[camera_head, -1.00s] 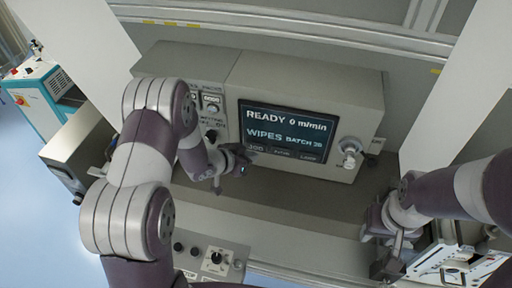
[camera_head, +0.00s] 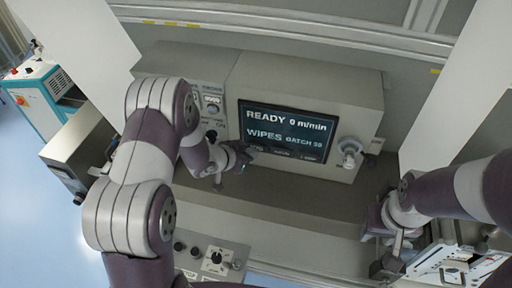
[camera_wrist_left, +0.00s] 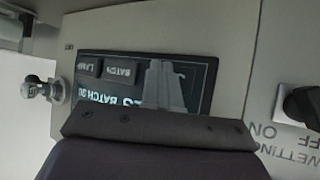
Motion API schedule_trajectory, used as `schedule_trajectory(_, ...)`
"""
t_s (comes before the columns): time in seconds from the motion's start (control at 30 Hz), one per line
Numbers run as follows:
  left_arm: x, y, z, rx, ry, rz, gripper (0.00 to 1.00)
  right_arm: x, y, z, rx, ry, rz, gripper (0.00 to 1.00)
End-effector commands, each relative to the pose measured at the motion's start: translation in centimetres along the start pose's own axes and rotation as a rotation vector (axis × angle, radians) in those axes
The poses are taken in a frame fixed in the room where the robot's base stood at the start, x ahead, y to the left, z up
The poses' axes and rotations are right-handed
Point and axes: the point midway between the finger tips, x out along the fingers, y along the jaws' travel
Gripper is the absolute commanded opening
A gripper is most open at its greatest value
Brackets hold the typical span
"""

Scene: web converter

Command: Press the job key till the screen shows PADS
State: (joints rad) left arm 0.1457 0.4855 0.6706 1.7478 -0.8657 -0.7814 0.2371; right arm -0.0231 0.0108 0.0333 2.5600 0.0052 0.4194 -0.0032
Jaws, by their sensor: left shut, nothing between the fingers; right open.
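The dark screen (camera_head: 288,122) on the grey cabinet reads READY 0 m/min and WIPES, with a batch number beside it. A row of keys runs along its lower edge; the job key (camera_head: 257,149) is at the left end, its label dim. My left gripper (camera_head: 246,152) is shut and empty, its tips at the screen's lower left corner by the job key. In the left wrist view the closed fingers (camera_wrist_left: 164,84) cover the job key's area, so I cannot tell whether they touch it. The BATCH key (camera_wrist_left: 119,70) and LAMP key (camera_wrist_left: 88,66) show beside them. My right gripper (camera_head: 378,250) is open and empty.
A round knob (camera_head: 350,148) sticks out right of the screen. Switches (camera_head: 211,108) sit on the panel to its left. A lower panel with a dial (camera_head: 216,258) is in front. A white machine part (camera_head: 450,262) stands beside my right gripper.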

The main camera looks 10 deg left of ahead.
Motion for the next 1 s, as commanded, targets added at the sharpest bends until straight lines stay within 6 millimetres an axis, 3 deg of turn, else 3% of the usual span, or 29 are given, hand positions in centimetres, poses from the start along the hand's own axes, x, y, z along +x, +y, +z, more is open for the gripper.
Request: schedule_trajectory(1.0,0.61,-0.44,-0.45,0.0,0.0,0.0,0.0,-0.08,0.0,-0.01,0.0,0.0,0.0,0.43)
